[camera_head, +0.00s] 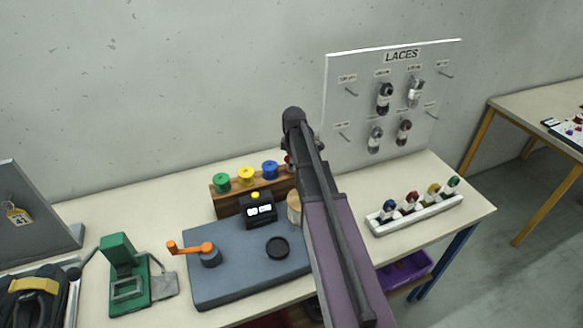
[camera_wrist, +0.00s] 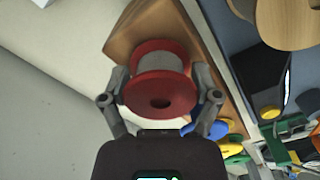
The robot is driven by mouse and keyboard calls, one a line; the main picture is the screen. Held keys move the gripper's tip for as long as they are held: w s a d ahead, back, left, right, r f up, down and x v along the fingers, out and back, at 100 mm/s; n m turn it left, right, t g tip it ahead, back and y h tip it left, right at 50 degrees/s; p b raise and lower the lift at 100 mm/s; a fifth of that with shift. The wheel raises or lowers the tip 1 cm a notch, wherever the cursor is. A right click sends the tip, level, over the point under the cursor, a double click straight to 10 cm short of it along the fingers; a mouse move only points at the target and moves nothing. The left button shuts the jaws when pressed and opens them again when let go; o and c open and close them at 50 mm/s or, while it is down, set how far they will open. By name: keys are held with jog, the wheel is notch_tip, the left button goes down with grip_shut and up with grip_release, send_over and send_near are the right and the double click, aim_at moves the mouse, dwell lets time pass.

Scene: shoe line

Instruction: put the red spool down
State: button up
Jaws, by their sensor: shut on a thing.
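The red spool (camera_wrist: 158,96) has red flanges and a pale middle. In the wrist view it sits between the two fingers of my gripper (camera_wrist: 161,80), which are shut on it. The spool is over or at the end of the wooden rack (camera_head: 228,206); I cannot tell whether it touches the wood. In the head view only a sliver of red shows beside my arm, at the rack's right end, and my arm hides most of the gripper. Green (camera_head: 222,180), yellow (camera_head: 246,175) and blue (camera_head: 270,169) spools stand in a row on the rack.
A grey-blue mat (camera_head: 225,285) with an orange-handled crank (camera_head: 208,256) and a black device (camera_head: 258,211) lies in front of the rack. The LACES board (camera_head: 350,65) stands behind, to the right. A white tray (camera_head: 418,218) of small spools is at right.

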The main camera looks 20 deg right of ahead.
jog(key=shift+f, duration=0.15)
jog(key=o, duration=1)
jog(key=shift+o, duration=0.2)
notch_tip(320, 180, up, 12)
jog(key=p, duration=1.2)
dwell(0.4)
